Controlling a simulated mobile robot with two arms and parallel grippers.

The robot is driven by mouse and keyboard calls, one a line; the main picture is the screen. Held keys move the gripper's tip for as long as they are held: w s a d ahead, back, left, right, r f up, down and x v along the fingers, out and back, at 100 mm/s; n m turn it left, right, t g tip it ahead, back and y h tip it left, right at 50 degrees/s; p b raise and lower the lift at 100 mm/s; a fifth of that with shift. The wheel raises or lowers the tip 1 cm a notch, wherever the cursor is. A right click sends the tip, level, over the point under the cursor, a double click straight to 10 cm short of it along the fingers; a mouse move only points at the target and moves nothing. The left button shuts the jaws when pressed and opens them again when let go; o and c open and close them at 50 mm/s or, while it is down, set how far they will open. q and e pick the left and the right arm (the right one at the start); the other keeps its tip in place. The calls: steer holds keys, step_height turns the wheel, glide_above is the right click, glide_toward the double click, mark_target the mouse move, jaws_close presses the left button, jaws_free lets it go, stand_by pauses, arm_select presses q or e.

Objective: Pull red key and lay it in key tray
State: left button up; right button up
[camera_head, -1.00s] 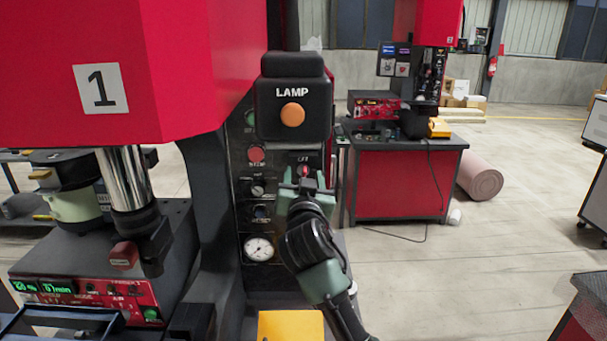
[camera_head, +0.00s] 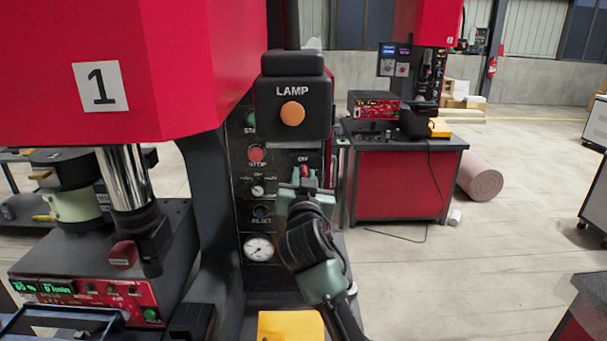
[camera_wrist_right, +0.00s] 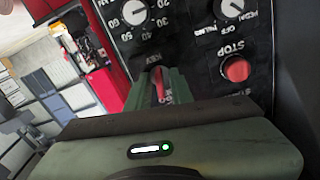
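The red key (camera_head: 304,171) sits at the small key switch on the dark control panel of press 1, just below the lamp box. My right gripper (camera_head: 305,185) is at the panel with its fingers on either side of the key. In the right wrist view the key (camera_wrist_right: 159,86) shows as a narrow red shape between the green fingers (camera_wrist_right: 164,88). Whether both fingers press on it is too small to tell. My left gripper is not in view. I cannot make out a key tray for certain; a yellow surface (camera_head: 290,326) shows at the bottom.
The lamp box (camera_head: 293,95) juts out just above my right gripper. A red stop button (camera_head: 257,154) and a gauge (camera_head: 258,249) are left of it. The red press head (camera_head: 150,60) overhangs the left side.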

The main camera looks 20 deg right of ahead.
jaws_close()
stand_by(1.0)
steer(key=shift+s, duration=0.15)
steer(key=shift+v, duration=2.85)
